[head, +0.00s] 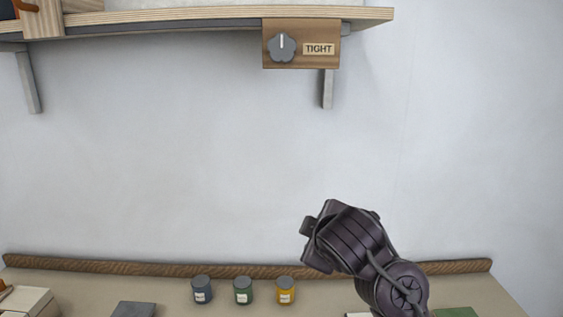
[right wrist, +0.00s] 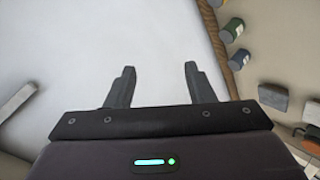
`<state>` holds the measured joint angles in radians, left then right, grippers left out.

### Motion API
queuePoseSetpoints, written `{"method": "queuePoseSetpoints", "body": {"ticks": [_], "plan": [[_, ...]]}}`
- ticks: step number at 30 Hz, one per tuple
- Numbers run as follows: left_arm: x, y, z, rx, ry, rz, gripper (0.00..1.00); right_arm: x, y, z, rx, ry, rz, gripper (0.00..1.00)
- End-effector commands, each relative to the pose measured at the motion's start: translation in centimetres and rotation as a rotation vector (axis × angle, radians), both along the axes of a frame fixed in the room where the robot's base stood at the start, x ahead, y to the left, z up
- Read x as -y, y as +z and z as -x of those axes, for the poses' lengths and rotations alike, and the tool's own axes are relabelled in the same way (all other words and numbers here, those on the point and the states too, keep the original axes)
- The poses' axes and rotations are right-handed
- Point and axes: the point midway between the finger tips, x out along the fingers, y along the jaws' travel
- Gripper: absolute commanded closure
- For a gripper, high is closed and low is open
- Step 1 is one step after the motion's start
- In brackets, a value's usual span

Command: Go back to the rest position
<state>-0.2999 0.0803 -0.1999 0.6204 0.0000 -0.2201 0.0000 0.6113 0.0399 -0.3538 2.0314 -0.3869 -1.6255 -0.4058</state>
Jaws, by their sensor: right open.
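My right arm comes in from the lower right of the head view. Its dark gripper (head: 312,240) is raised above the bench, in front of the pale wall. In the right wrist view, the two fingers of my right gripper (right wrist: 160,85) stand apart with nothing between them, and the wall shows behind them. My left gripper is in neither view.
A wooden shelf (head: 200,15) with a knob (head: 282,47) and a "TIGHT" label hangs above. Blue (head: 202,290), green (head: 243,290) and yellow (head: 285,290) jars stand along the bench back (head: 100,267).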

Motion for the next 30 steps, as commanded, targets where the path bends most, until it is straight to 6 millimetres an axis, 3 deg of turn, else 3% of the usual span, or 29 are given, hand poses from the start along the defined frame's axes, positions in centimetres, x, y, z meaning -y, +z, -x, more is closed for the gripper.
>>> {"method": "queuePoseSetpoints", "body": {"ticks": [1, 3, 8, 12, 18, 30], "plan": [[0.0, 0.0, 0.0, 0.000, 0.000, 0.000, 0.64, 0.9, -3.3, 1.0, -0.063, -0.036, -0.055, 0.51], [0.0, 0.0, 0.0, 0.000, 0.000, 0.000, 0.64, 2.0, -7.1, 2.5, -0.139, -0.095, -0.134, 0.51], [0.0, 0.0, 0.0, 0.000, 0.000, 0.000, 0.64, 4.8, -15.1, 7.1, -0.307, -0.251, -0.288, 0.51], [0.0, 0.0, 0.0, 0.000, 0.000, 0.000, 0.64, 7.2, -20.8, 12.2, -0.439, -0.409, -0.398, 0.51], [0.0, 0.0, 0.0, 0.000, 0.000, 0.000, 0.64, 9.6, -25.3, 18.1, -0.561, -0.586, -0.485, 0.51], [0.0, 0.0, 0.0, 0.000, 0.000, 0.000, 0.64, 12.6, -29.4, 26.4, -0.695, -0.829, -0.553, 0.51]]}}
